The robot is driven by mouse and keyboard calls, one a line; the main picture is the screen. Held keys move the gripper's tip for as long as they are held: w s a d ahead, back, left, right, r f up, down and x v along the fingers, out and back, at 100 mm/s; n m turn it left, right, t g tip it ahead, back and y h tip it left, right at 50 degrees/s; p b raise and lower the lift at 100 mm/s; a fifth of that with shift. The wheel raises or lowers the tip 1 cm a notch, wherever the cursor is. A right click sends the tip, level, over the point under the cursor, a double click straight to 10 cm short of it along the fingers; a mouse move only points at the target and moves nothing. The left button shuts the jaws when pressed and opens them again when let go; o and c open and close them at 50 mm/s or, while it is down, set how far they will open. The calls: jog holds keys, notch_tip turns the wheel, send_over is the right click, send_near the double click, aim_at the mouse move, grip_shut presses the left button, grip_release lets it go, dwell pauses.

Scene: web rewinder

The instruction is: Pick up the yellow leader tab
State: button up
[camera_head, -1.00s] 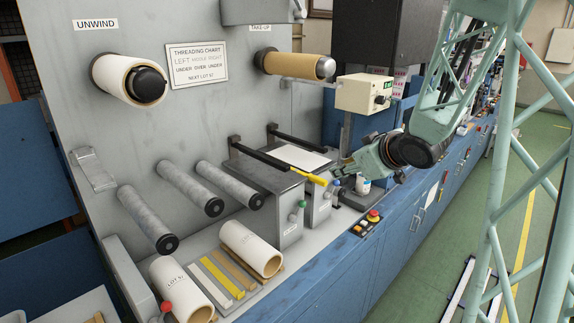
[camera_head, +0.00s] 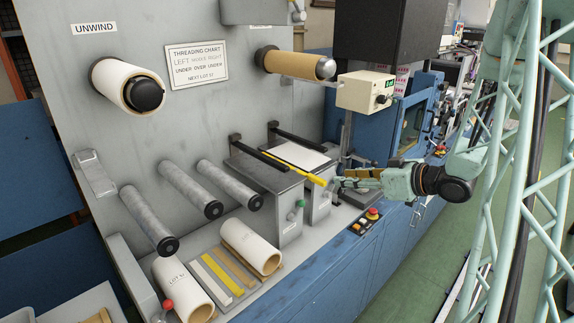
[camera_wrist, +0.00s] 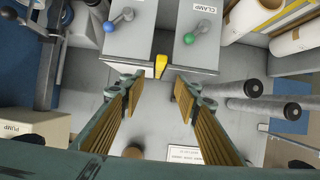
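The yellow leader tab (camera_head: 312,178) runs between the two grey clamp blocks, with its end sticking out over their front edge. In the wrist view the tab's end (camera_wrist: 160,66) shows as a short yellow piece in the gap between the blocks. My gripper (camera_head: 345,180) is just right of the tab's end in the head view. In the wrist view my gripper (camera_wrist: 158,92) is open, with ribbed tan fingers wide apart on either side. The tab's end lies beyond the fingertips, roughly midway between them, and nothing is held.
The clamp blocks carry a green knob (camera_wrist: 194,32) and a blue knob (camera_wrist: 122,18). A button box with a red button (camera_head: 372,213) sits at the bench edge. Grey rollers (camera_head: 228,185), paper cores (camera_head: 250,247) and a tray strip, also yellow (camera_head: 222,275), lie left.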

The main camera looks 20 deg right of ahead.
jog(key=shift+w+f, duration=0.1)
dwell(0.5)
send_near(316, 177)
jog(key=shift+x, duration=2.15)
jog(key=shift+x, duration=2.6)
jog(key=shift+c, duration=0.5)
grip_shut()
